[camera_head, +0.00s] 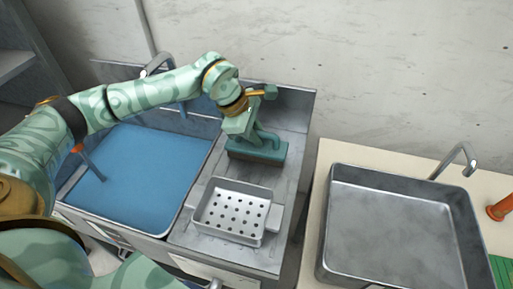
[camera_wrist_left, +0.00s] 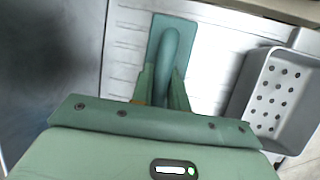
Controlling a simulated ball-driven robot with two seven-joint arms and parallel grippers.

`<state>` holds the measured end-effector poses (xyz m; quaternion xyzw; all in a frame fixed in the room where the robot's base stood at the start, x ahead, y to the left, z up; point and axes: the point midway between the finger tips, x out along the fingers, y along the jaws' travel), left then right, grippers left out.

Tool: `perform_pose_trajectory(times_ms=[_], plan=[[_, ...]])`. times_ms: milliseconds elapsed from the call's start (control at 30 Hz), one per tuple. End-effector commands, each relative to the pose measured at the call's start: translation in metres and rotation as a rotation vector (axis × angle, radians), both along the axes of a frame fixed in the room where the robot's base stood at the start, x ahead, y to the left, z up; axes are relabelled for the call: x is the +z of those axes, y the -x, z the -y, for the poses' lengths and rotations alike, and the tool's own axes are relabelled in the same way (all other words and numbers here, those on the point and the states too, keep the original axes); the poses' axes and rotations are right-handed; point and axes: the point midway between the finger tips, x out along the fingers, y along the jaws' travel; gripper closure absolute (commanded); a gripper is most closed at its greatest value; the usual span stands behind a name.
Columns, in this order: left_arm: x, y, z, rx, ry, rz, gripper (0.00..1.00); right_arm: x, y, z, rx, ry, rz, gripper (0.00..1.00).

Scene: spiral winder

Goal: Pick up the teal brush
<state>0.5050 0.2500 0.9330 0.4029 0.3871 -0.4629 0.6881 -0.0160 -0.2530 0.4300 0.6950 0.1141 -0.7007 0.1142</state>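The teal brush (camera_head: 258,153) stands on the ribbed metal drainboard, a block with a curved handle on top. My left gripper (camera_head: 254,130) is down at the brush from above, its fingers one on each side of the handle. In the left wrist view the brush (camera_wrist_left: 186,32) lies under the gripper (camera_wrist_left: 164,75), and the handle runs between the two fingers. The fingertips are very close to the handle; I cannot tell whether they press on it. The brush rests on the drainboard. My right gripper is not in view.
A perforated metal basket (camera_head: 237,212) stands in front of the brush; it also shows in the wrist view (camera_wrist_left: 270,90). A sink of blue water (camera_head: 150,165) is to the left. An empty metal basin (camera_head: 400,235) is to the right. A wall rises behind.

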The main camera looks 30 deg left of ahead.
Motion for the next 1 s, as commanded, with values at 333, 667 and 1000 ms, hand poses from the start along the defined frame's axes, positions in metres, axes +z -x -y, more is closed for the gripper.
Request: perform_pose_trajectory(times_ms=[333,667,1000], plan=[[0.001,0.001,0.000,-0.001,-0.001,-0.002,1.00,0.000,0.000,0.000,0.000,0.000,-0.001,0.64],[0.061,0.014,0.011,-0.006,0.000,0.006,1.00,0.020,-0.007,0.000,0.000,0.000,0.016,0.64],[0.120,0.080,0.064,-0.006,0.000,0.004,1.00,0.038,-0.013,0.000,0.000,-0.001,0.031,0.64]])
